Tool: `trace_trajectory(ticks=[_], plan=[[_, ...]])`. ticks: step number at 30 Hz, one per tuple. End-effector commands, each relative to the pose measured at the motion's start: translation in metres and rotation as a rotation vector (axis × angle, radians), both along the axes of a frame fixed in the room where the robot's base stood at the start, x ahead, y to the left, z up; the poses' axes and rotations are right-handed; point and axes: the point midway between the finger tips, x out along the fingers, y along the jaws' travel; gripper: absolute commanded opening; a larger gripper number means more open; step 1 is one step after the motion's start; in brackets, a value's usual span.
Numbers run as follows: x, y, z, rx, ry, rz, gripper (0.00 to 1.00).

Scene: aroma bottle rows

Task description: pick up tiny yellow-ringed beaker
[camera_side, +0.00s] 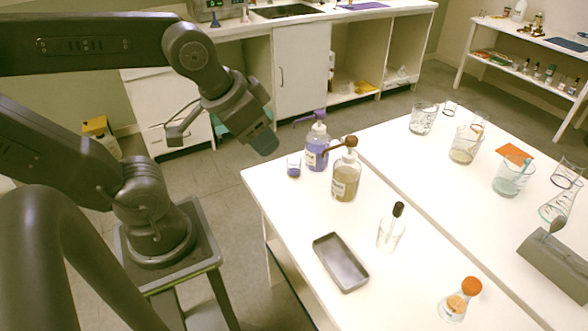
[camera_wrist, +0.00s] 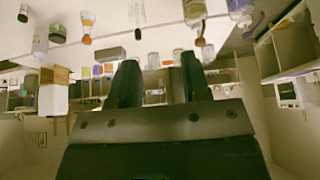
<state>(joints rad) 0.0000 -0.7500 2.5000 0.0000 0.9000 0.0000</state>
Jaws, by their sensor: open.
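I cannot make out a clear yellow ring on any beaker. A small clear beaker (camera_side: 293,167) with blue-violet contents stands at the table's near left corner, beside the purple-pump bottle. Across the table, a beaker (camera_side: 465,146) with yellowish contents stands among other glassware. A tiny glass (camera_side: 450,107) near it is too small to read. My gripper (camera_side: 266,143) hangs in the air left of the table, above and left of the blue-violet beaker, touching nothing. In the wrist view my gripper (camera_wrist: 160,80) has its two fingers apart with nothing held between them.
A purple-pump bottle (camera_side: 317,148) and brown-pump bottle (camera_side: 345,176) stand close to the small beaker. A grey tray (camera_side: 341,262), a dropper bottle (camera_side: 391,230) and an orange-capped flask (camera_side: 459,300) stand nearer.

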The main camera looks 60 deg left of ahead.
Motion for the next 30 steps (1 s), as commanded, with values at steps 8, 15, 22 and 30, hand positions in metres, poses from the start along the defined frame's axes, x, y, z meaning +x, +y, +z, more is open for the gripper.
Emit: trace_trajectory(ticks=[8, 15, 22, 30], plan=[[0.000, 0.000, 0.000, 0.000, 0.000, 0.000, 0.53], [0.030, -0.014, 0.001, -0.108, -0.018, -0.021, 0.53], [0.130, -0.010, -0.007, -0.337, -0.139, 0.089, 0.53], [0.214, 0.091, -0.083, -0.311, -0.197, 0.514, 0.53]])
